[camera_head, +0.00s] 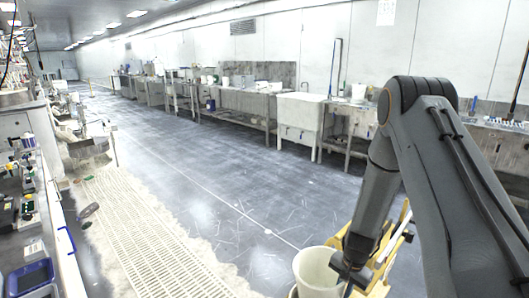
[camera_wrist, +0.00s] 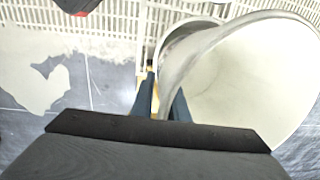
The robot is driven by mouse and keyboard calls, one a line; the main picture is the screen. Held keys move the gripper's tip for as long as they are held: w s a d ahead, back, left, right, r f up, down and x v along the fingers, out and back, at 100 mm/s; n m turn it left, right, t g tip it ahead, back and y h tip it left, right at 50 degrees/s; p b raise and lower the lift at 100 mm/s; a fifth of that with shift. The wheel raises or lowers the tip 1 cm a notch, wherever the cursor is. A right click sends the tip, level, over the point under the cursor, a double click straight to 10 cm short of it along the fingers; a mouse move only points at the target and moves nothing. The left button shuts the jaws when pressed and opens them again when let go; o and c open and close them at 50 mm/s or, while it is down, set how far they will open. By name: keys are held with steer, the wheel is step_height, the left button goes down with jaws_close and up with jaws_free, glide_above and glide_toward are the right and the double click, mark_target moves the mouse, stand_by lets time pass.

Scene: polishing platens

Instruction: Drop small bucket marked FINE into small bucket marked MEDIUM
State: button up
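A white bucket (camera_head: 312,272) stands out at the bottom of the head view, its open mouth facing up. It fills the right of the wrist view (camera_wrist: 245,80), very close to the camera. My gripper (camera_head: 350,274) is at its right rim; in the wrist view my gripper (camera_wrist: 164,102) has its dark fingers on either side of the bucket's wall and looks shut on it. A second pale round rim (camera_wrist: 186,32) shows partly behind this bucket, mostly hidden. No FINE or MEDIUM marking can be read, so I cannot tell which bucket is which.
A yellow frame (camera_head: 393,240) stands right beside my gripper. A slotted white floor grating (camera_head: 140,235) runs along the left, with a bench of instruments (camera_head: 25,215) beyond it. Sinks and benches (camera_head: 300,115) line the far wall. The grey floor between is open.

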steer(key=shift+o, duration=0.8)
step_height(320, 180, up, 8)
steer(key=shift+s+d+b, duration=0.25)
steer(key=shift+b, duration=0.15)
steer(key=shift+f, duration=0.1)
